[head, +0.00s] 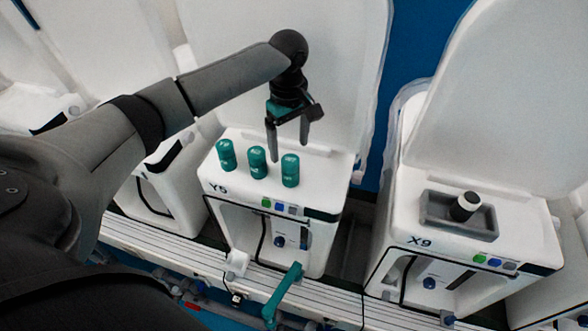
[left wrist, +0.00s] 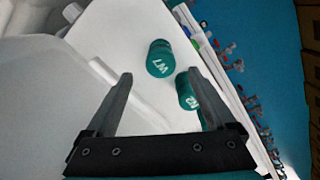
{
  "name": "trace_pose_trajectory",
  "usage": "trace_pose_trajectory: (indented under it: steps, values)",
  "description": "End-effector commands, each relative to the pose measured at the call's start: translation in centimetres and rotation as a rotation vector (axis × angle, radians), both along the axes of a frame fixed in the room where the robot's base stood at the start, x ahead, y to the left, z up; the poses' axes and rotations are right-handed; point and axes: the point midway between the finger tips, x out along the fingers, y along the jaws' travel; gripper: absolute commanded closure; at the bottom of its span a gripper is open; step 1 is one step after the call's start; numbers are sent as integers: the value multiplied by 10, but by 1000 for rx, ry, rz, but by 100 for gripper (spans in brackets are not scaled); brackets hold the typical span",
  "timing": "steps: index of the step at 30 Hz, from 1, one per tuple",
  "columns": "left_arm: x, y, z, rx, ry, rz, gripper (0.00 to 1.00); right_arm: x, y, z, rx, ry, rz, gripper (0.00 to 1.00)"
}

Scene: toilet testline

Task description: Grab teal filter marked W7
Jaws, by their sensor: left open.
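Three teal cylindrical filters stand upright in a row on the white unit marked Y5 (head: 215,182): a left one (head: 226,155), a middle one (head: 257,163) and a right one (head: 290,170). Their labels are too small to read in the head view. In the left wrist view the filter marked W7 (left wrist: 159,58) shows its label upside down; it appears to be the right one of the row. Another teal filter (left wrist: 187,90) is partly hidden by a finger. My left gripper (head: 288,150) is open and empty, pointing down just behind the right filter. My right gripper is out of view.
A raised white lid (head: 340,60) stands behind the filters. The unit marked X9 (head: 415,215), at right, bears a grey tray (head: 458,226) with a black-and-white cylinder (head: 465,206). A teal handle (head: 283,290) sticks up before the Y5 unit, beside a white rail.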

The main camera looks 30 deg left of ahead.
Motion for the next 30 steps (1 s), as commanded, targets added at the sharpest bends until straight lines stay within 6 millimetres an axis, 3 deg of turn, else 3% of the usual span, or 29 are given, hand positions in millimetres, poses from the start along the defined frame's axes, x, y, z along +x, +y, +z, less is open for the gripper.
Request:
trace_pose_trajectory:
  steps: [12, 20, 30]
  values:
    - [-4, -5, -54, 1, 2, -4, 11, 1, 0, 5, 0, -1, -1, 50]
    - [-3, -5, -57, 1, 0, -5, 11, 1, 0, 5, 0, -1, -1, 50]
    - [-3, -5, -56, 1, 0, -5, 47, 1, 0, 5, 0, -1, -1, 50]
